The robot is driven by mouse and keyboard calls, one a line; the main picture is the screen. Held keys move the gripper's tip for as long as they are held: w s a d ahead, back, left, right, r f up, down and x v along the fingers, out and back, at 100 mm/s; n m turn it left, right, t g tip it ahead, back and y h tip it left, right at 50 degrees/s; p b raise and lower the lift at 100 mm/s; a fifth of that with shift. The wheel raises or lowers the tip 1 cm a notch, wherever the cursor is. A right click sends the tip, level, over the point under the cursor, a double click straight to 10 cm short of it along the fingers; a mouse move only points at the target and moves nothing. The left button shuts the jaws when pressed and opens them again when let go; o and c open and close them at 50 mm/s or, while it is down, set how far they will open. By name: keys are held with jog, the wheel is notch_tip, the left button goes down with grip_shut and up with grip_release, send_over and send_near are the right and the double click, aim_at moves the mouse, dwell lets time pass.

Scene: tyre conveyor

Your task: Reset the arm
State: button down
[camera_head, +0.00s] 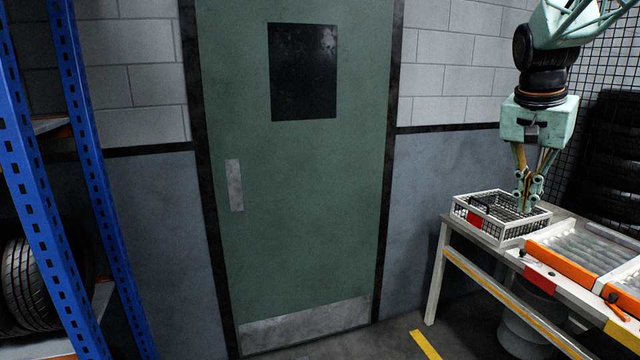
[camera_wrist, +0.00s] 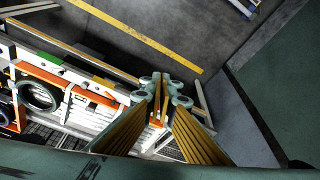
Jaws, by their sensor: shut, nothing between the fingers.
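My gripper (camera_head: 527,204) hangs down at the right of the head view, at the end of my pale green arm. Its fingers are together with nothing between them. The fingertips are just above or inside a white wire basket (camera_head: 497,238); I cannot tell the exact height. In the wrist view, my gripper (camera_wrist: 165,92) shows its two ribbed fingers meeting at the tips. Part of the basket is hidden behind the fingers there.
The basket stands on a bench (camera_head: 468,234) beside a roller conveyor (camera_head: 580,248) with orange side rails. Stacked tyres (camera_head: 612,150) stand behind. A green door (camera_head: 300,200) fills the middle, and a blue rack (camera_head: 75,150) with a tyre is at left.

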jog(key=s+a+n+t+y, duration=0.1)
jog(key=s+a+n, duration=0.3)
jog(key=s+a, duration=0.85)
jog(key=s+a+n+y, duration=0.1)
jog(key=s+a+n, duration=0.2)
jog(key=s+a, duration=0.95)
jog(key=s+f+n, duration=0.2)
jog(key=s+f, duration=0.2)
jog(key=s, duration=1)
jog(key=shift+s+a+n+t+y, duration=0.3)
jog(key=shift+s+n+t, duration=0.05)
jog(key=shift+n+t, duration=0.05)
jog(key=shift+d, duration=0.1)
